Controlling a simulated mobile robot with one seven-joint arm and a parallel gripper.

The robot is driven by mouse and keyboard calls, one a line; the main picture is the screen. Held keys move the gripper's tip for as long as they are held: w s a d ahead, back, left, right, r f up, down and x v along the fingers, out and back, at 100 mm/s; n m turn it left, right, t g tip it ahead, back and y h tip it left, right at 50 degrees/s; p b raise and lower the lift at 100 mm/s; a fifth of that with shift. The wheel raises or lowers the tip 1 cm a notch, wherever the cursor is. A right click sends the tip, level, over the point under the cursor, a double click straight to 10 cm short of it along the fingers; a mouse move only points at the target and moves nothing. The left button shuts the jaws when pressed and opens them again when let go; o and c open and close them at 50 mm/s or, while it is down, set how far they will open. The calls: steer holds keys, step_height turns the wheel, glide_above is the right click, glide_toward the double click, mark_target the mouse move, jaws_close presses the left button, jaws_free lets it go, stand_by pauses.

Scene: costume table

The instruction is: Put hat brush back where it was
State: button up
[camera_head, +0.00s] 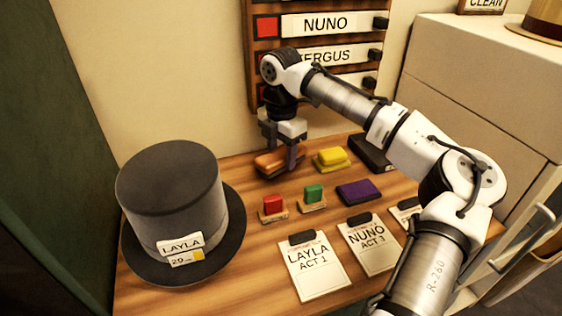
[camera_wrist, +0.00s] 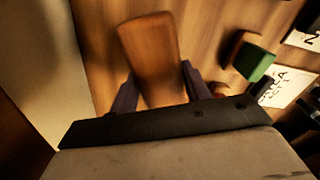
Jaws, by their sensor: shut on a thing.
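The hat brush, a brown wooden piece with a rounded end (camera_head: 266,163), is at the back of the wooden table. My gripper (camera_head: 280,155) points down and is shut on it. In the wrist view the brush (camera_wrist: 150,45) lies between my two dark fingers and extends beyond them. Its bristles are hidden. I cannot tell whether it touches the table or hangs just above it.
A grey top hat (camera_head: 175,195) stands at left. A yellow block (camera_head: 331,157) is right of the brush, with a black case (camera_head: 371,152) beyond. In front are red (camera_head: 272,204) and green (camera_head: 314,193) blocks, a purple pad (camera_head: 358,191) and labelled cards (camera_head: 313,270).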

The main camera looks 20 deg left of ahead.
mark_target(281, 164)
step_height(281, 164, down, 3)
steer(key=shift+r, duration=0.15)
steer(key=shift+w+a+f+p, duration=0.15)
steer(key=shift+f+p, duration=0.15)
steer(key=shift+f, duration=0.1)
steer(key=shift+f, duration=0.1)
steer(key=o, duration=0.9)
steer(key=shift+f, duration=0.1)
steer(key=shift+o, duration=0.2)
step_height(281, 164, up, 12)
steer(key=shift+r, duration=0.25)
